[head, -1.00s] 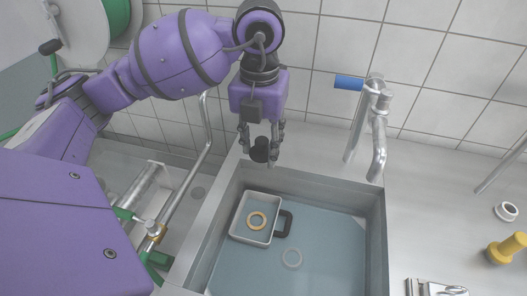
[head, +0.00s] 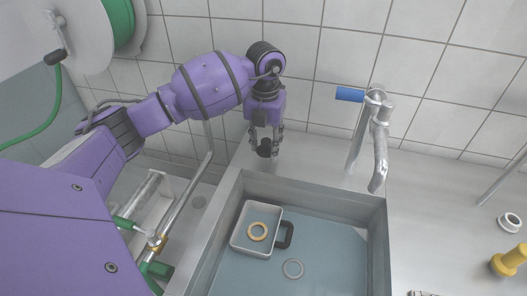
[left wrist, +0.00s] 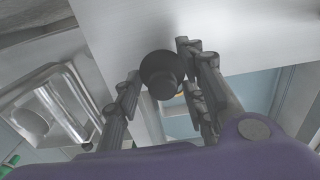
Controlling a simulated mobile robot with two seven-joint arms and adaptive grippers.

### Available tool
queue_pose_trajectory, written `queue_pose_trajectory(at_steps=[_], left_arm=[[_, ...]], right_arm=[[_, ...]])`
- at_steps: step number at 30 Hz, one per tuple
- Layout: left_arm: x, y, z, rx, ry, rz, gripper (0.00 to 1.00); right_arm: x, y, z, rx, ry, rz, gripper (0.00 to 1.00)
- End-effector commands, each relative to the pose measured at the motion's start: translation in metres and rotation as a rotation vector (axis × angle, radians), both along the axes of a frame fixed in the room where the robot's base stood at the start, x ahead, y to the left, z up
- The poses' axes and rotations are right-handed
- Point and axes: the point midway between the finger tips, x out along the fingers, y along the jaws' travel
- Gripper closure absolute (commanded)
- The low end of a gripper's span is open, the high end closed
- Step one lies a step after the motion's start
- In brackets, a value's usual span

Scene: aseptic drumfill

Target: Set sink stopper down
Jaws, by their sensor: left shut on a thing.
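The sink stopper (head: 264,148) is a small black round piece. My left gripper (head: 264,153) is shut on it, at the back left corner of the sink, over the steel counter behind the basin. In the left wrist view the stopper (left wrist: 163,72) sits between the two fingers (left wrist: 160,85), its dark knob facing the camera. Whether the stopper touches the counter I cannot tell. My right gripper is not in view.
A yellow object (head: 510,262) and white ring (head: 510,222) are at right.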

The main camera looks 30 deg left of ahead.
Motion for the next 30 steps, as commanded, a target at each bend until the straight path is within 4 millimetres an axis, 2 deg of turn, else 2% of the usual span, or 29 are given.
queue_pose_trajectory(at_steps=[3,5,17,18,21,30], left_arm=[[-0.002,-0.002,-0.020,-0.002,0.005,0.000,0.94],[-0.002,-0.001,-0.027,-0.001,0.003,0.000,0.94],[-0.001,-0.001,-0.033,0.000,0.002,0.000,0.94],[-0.001,-0.001,-0.032,0.000,0.001,0.000,0.59],[-0.001,-0.001,-0.032,0.000,0.001,0.000,0.45],[-0.001,-0.001,-0.031,0.000,0.001,0.000,0.44]], right_arm=[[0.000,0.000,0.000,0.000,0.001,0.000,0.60],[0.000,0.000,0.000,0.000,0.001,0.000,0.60],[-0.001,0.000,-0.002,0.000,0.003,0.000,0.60],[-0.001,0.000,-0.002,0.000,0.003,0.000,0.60],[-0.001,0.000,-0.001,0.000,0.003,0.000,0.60],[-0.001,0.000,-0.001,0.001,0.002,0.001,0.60]])
